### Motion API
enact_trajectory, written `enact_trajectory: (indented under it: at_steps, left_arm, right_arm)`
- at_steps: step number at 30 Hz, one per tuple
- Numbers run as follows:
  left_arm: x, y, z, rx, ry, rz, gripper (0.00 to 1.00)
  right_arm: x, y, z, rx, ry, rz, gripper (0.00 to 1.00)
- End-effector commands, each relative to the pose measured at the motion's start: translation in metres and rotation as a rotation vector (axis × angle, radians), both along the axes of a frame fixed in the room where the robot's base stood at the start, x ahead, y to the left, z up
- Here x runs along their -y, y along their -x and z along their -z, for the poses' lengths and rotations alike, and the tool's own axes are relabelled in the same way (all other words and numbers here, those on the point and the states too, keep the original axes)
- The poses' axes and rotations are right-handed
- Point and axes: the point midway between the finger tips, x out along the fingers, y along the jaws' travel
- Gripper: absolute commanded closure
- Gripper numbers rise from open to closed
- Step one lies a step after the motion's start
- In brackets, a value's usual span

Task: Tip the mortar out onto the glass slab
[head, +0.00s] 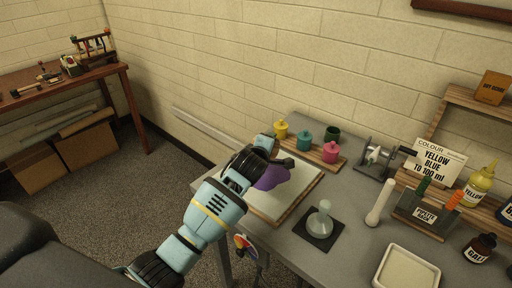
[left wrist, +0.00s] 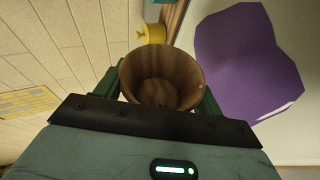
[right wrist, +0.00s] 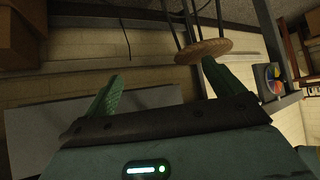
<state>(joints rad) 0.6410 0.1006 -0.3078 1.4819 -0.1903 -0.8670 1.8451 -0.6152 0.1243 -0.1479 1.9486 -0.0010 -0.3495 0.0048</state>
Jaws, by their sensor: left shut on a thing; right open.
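My left gripper (head: 284,157) is over the glass slab (head: 300,187), on the left side of the table. In the left wrist view it is shut on the mortar (left wrist: 160,80), a brown wood-like cup held between the fingers. The mortar's mouth faces that camera and its inside looks empty. In the head view I cannot make the mortar out clearly behind the gripper. A flat purple patch (head: 272,177) lies on the slab beside the gripper; it also shows in the left wrist view (left wrist: 245,60). My right gripper (right wrist: 162,84) is open and empty, away from the table top.
Yellow, teal and pink jars (head: 330,152) stand on a wooden board behind the slab. A glass muller (head: 325,222) stands on a black mat at right. Further right are a white pestle (head: 380,204), a rack (head: 425,210) and a white tray (head: 407,270).

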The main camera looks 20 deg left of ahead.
Motion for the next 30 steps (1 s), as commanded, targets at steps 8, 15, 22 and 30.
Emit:
enact_trajectory:
  at_steps: [8,15,22,30]
  left_arm:
    - [0.001,0.000,-0.004,-0.023,0.072,-0.001,0.58]
    - [0.007,0.002,-0.012,-0.110,0.309,0.000,0.58]
    - [0.013,0.005,-0.021,-0.206,0.570,-0.002,0.58]
    - [0.008,0.002,-0.041,-0.340,0.947,0.000,0.58]
  right_arm:
    - [0.001,0.000,-0.002,0.003,0.003,-0.002,0.07]
    - [0.002,-0.003,-0.005,0.012,0.004,-0.002,0.07]
    - [0.002,-0.003,-0.005,0.013,0.003,-0.002,0.07]
    - [0.002,-0.004,-0.005,0.014,0.003,-0.002,0.07]
